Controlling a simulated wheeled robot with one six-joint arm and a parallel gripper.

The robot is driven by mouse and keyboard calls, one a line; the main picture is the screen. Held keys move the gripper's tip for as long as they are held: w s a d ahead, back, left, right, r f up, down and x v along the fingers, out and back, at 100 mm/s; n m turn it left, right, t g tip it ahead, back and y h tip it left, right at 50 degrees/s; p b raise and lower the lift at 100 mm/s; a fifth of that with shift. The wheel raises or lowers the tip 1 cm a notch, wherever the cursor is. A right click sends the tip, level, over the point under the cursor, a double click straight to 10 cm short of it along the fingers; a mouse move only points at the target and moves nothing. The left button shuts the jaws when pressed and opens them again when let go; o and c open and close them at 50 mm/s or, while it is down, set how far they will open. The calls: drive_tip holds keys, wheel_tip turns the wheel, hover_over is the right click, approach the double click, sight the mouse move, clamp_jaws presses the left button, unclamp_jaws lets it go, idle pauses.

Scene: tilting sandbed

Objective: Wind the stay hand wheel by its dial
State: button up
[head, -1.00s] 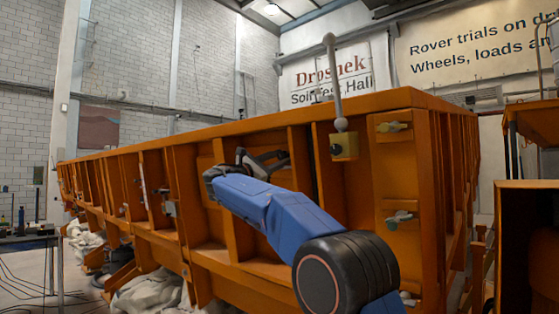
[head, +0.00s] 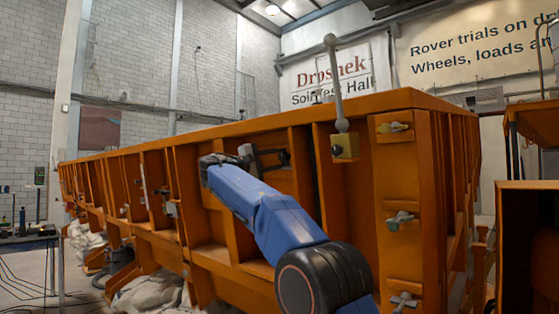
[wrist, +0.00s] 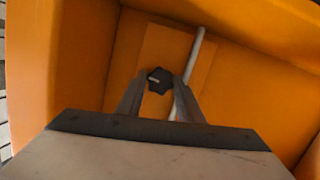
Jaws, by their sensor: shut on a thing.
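The stay hand wheel (wrist: 160,80) is a small black lobed knob with a pale mark on its face, seen in the wrist view against an orange back plate. My gripper (wrist: 157,85) has one finger on each side of the knob and is shut on it. In the head view my gripper (head: 280,157) reaches into a bay of the orange sandbed wall (head: 240,122). The knob cannot be made out clearly there. I cannot make out a separate dial.
A pale rod (wrist: 196,55) runs just right of the knob. Orange ribs close in the bay on both sides. A grey lever with a yellow block (head: 345,146) and several small fittings, one a grey valve-like handle (head: 400,220), sit to the right.

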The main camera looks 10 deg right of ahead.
drive_tip(key=shift+m, duration=0.5)
drive_tip(key=o, duration=1.1)
drive_tip(key=shift+c, duration=0.2)
drive_tip(key=shift+f+n, duration=0.1)
drive_tip(key=shift+n, duration=0.2)
